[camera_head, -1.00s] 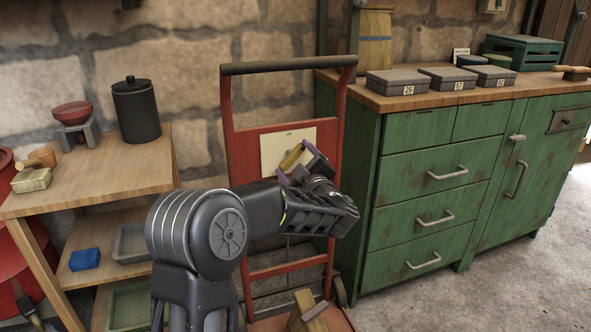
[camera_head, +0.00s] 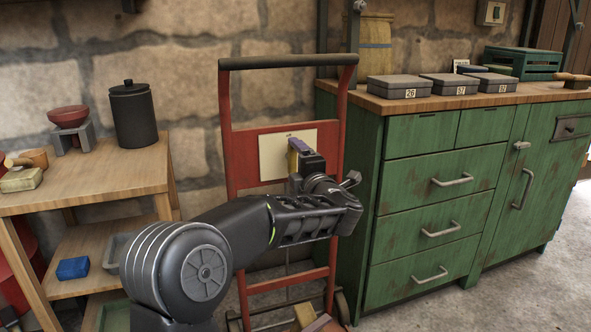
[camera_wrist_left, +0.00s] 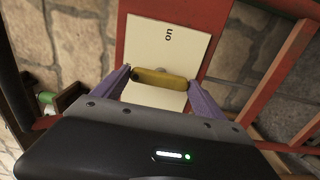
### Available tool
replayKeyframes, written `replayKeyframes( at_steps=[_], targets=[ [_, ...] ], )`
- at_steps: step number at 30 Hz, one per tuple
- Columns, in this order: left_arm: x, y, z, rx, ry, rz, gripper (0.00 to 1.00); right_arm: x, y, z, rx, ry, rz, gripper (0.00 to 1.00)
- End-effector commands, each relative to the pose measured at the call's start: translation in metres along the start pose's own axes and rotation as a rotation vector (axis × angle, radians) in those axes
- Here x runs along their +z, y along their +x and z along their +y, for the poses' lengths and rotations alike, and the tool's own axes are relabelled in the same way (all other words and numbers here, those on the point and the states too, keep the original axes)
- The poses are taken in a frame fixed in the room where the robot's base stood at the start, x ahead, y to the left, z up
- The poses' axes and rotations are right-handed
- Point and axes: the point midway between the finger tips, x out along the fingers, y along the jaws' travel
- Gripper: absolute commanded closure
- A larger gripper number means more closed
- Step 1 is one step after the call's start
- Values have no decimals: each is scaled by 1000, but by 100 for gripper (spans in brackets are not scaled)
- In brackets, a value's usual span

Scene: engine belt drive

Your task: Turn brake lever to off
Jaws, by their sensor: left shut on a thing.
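The brake lever shows as a yellow handle (camera_wrist_left: 160,78) between the two purple fingers of my left gripper (camera_wrist_left: 162,84) in the left wrist view. The gripper is shut on it. In the head view the yellow handle (camera_head: 293,160) is partly hidden by the gripper (camera_head: 299,157) and looks near upright. Behind it is a cream label card (camera_head: 272,158) on a red panel. The lever's pivot is hidden. My right gripper is not in view.
The panel belongs to a red hand-truck-like frame (camera_head: 226,140) against the stone wall. A green cabinet (camera_head: 425,205) stands close at right, with grey boxes (camera_head: 398,88) on top. A wooden shelf table (camera_head: 95,185) stands at left. Wooden pieces (camera_head: 308,316) lie at the frame's foot.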

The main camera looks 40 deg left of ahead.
Motion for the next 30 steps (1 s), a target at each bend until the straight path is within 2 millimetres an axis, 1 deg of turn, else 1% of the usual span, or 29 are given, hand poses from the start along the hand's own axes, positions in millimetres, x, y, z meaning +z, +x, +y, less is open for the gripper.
replayKeyframes(
  at_steps=[1, 15, 16, 22, 30],
  targets=[
    [0, 0, -2, -2, -10, 1, 59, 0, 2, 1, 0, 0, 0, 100],
    [0, 0, -1, -2, -31, 1, 59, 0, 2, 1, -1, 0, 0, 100],
    [0, 0, -1, -2, -31, 1, 17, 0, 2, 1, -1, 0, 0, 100],
    [0, 0, -1, -1, -29, 1, 1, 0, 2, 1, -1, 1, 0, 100],
    [0, -1, 0, -1, -28, 0, 0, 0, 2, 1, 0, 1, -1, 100]
  ],
)
